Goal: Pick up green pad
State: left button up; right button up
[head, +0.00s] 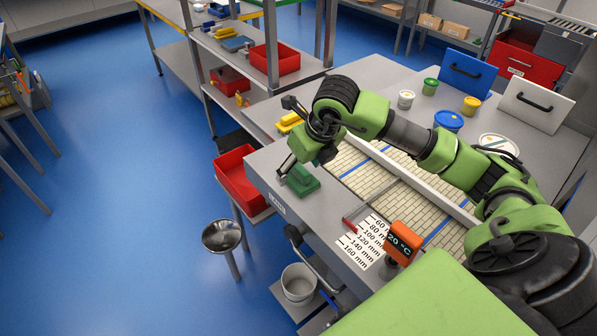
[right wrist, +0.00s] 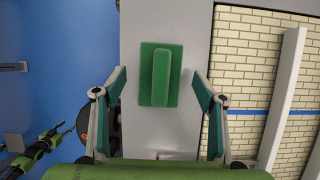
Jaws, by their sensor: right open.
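The green pad (head: 302,182), a flat rectangular block with a raised bar-shaped grip, lies on the grey bench top near its left edge. In the right wrist view the pad (right wrist: 148,92) stands upright in the picture, centred between the fingers. My right gripper (head: 303,164) is just above the pad, pointing down. Its fingers (right wrist: 160,78) are open, one on each side of the pad with a gap on both sides. A small green and black arm end at the lower left of the right wrist view seems to be my left gripper (right wrist: 62,130); its jaws are too small to read.
A brick-patterned panel (right wrist: 243,55) with a blue line and a pale rail lies right of the pad. An orange thermometer display (head: 402,242) and a printed scale card (head: 358,247) sit nearer me. Tubs stand behind.

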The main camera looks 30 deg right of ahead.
jog(key=shift+x, duration=0.85)
jog(key=shift+r, duration=0.1)
jog(key=shift+c, duration=1.2)
pick_arm(q)
jog(key=shift+a+r, duration=0.25)
jog(key=shift+a, duration=0.25)
pick_arm(e)
jog(key=c, duration=1)
jog(key=shift+w, duration=0.1)
